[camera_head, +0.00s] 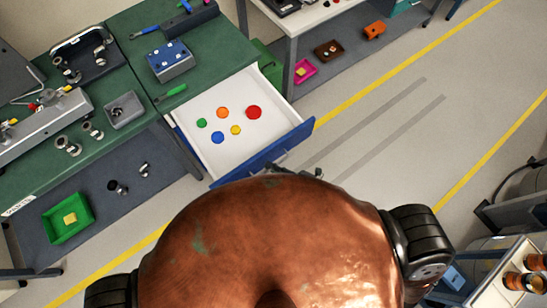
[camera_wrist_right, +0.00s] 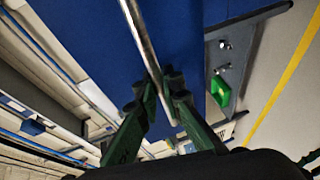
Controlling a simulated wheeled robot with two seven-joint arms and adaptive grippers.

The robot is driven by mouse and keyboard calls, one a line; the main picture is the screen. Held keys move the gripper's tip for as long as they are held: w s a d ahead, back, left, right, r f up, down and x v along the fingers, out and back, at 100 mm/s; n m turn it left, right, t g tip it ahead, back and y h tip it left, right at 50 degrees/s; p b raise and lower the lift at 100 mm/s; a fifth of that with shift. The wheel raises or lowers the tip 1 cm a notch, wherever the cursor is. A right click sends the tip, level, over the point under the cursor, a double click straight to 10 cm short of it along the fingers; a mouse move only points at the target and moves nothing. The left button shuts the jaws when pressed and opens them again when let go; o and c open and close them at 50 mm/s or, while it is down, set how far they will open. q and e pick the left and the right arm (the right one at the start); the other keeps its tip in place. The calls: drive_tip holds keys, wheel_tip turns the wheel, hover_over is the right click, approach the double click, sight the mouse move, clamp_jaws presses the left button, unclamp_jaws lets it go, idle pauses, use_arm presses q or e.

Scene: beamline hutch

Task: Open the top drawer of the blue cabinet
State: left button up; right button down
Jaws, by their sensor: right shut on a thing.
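The top drawer (camera_head: 262,154) stands well open in the head view, pulled out from under the green worktop. Its front is blue and its white inside holds several coloured discs. The blue cabinet body is mostly hidden below the worktop in the head view. In the right wrist view the drawer's blue front (camera_wrist_right: 180,35) fills the upper middle, with a metal bar handle (camera_wrist_right: 138,30) along it. My right gripper (camera_wrist_right: 164,84) is shut on this handle. In the head view only a dark bit of my right gripper (camera_head: 280,169) shows at the drawer front. My left gripper is out of view.
The green worktop (camera_head: 130,60) carries a blue box (camera_head: 170,61), a grey tray (camera_head: 124,110) and tools. A shelf at the top holds pink, brown and orange trays. Grey floor (camera_head: 370,125) with yellow lines lies clear right of the drawer. A cart stands at lower right.

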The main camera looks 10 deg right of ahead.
drive_tip(key=shift+s+d, duration=0.1)
drive_tip(key=shift+s, duration=0.1)
drive_tip(key=c, duration=2)
unclamp_jaws()
drive_tip(key=shift+c, duration=0.2)
drive_tip(key=v, duration=1.2)
